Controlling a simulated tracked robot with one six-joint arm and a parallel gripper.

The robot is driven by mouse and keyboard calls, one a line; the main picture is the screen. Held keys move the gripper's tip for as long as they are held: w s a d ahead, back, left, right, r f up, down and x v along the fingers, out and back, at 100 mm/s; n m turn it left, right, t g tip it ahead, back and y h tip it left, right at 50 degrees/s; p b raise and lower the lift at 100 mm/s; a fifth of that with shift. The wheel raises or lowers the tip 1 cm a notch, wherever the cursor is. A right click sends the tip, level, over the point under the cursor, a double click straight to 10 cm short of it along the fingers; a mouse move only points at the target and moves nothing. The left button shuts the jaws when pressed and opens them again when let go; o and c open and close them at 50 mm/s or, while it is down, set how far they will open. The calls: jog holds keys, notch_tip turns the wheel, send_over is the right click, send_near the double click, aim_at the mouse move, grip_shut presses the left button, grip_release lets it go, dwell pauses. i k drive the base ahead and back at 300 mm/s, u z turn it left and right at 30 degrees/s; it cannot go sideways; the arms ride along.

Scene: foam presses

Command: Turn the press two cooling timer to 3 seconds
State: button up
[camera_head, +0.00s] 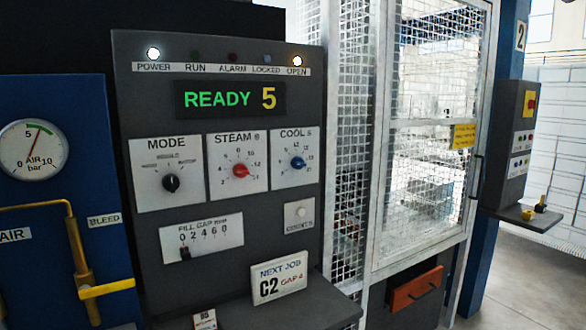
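A dark control panel (222,262) stands in the middle left. Its cooling timer, labelled COOL s, has a blue knob (298,163) on a white plate with small numbers around it. The knob's pointed setting is too small to read. The green and yellow display (230,99) reads READY 5. A number 2 sign (520,36) is on a blue post at the upper right; I cannot tell whether it belongs to this panel. My gripper is not in view, and nothing covers the blue knob.
A red STEAM knob (241,171) and a black MODE knob (171,183) sit left of the blue knob. Below are a FILL GAP slider (185,253), a white button (301,212) and a NEXT JOB C2 card (279,279) on a shelf. A mesh guard (355,130) stands right.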

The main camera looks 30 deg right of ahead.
aim_at(298, 162)
jog(key=z, duration=0.05)
jog(key=i, duration=1)
jog(key=u, duration=0.05)
